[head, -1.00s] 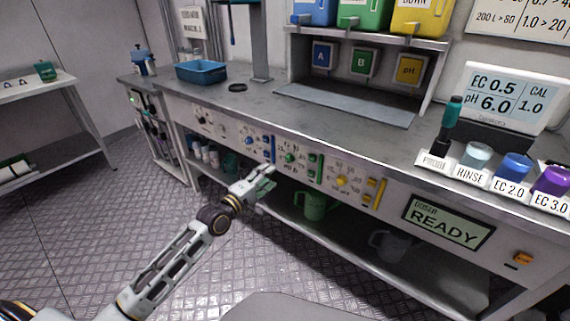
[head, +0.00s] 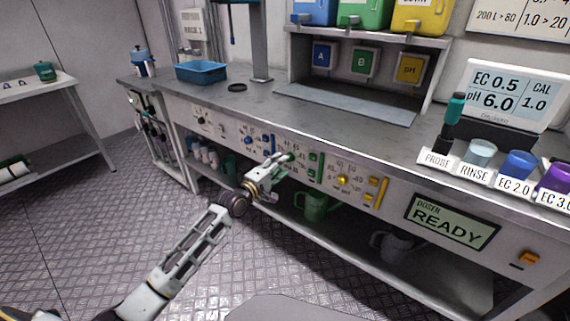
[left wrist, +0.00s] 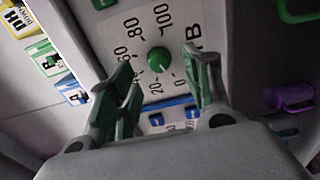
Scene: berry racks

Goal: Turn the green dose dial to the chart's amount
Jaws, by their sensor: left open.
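The green dose dial (left wrist: 159,59) is a round knob on the white B scale, with marks from 0 to 100. Its pointer setting is too small to tell. In the head view the dial (head: 290,157) is partly hidden at my gripper's tip. My left gripper (head: 279,168) is open in front of the panel. In the left wrist view its two green-padded fingers (left wrist: 160,66) stand either side of the dial, apparently short of touching it. My right gripper is out of view.
Blue knobs (head: 249,139) sit left of the dial, and a yellow dial (head: 342,181) to its right. Green switches (head: 315,167) are close beside it. The doser screen (head: 449,221) reads READY. A green jug (head: 314,205) stands on the shelf below.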

